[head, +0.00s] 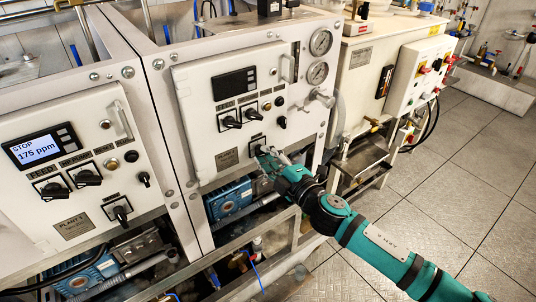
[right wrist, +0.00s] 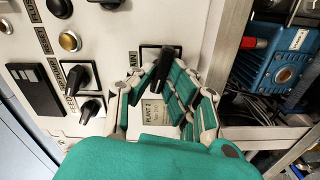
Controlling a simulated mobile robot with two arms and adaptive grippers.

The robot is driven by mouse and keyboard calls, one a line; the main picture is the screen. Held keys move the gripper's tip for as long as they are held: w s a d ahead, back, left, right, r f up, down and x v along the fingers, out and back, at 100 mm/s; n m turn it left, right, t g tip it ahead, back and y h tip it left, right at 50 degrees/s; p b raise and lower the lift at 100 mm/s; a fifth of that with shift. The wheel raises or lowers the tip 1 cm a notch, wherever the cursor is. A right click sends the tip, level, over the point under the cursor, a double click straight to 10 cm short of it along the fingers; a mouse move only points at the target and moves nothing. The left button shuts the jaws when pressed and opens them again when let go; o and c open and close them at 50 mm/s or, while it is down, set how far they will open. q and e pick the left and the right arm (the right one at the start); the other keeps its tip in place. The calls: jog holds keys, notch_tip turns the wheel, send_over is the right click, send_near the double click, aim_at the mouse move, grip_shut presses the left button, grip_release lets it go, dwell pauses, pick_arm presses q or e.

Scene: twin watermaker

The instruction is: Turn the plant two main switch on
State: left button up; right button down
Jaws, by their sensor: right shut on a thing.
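The plant two panel (head: 195,110) is the white control box in the middle of the head view, with a dark display (head: 234,84). Its main switch (head: 256,141) is a black rotary knob in a square frame at the lower right, beside the name plate (head: 228,158). My right gripper (head: 263,154) reaches it from the lower right. In the right wrist view the knob (right wrist: 166,66) shows between the fingers of my right gripper (right wrist: 158,85), which is shut on it. The fingers partly hide the plate (right wrist: 155,112). My left gripper is not in view.
The plant one panel (head: 75,178) at left has a lit display (head: 38,148) reading STOP, 175 ppm. Other knobs (head: 231,121) and gauges (head: 320,42) sit above the switch. A blue pump (head: 229,198) and metal frame lie below. Floor (head: 430,200) at right is clear.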

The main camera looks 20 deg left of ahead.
jog(key=m+p, duration=0.1)
jog(key=m, duration=0.3)
jog(key=shift+m+p, duration=0.3)
jog(key=shift+p, duration=0.05)
jog(key=m+p, duration=0.1)
jog(key=m, duration=0.2)
jog(key=shift+m, duration=0.4)
jog(key=m, duration=0.3)
jog(key=shift+p, duration=0.4)
jog(key=shift+m, duration=1.7)
jog(key=c, duration=1.3)
grip_release()
jog(key=shift+c, duration=0.2)
jog(key=v, duration=1.2)
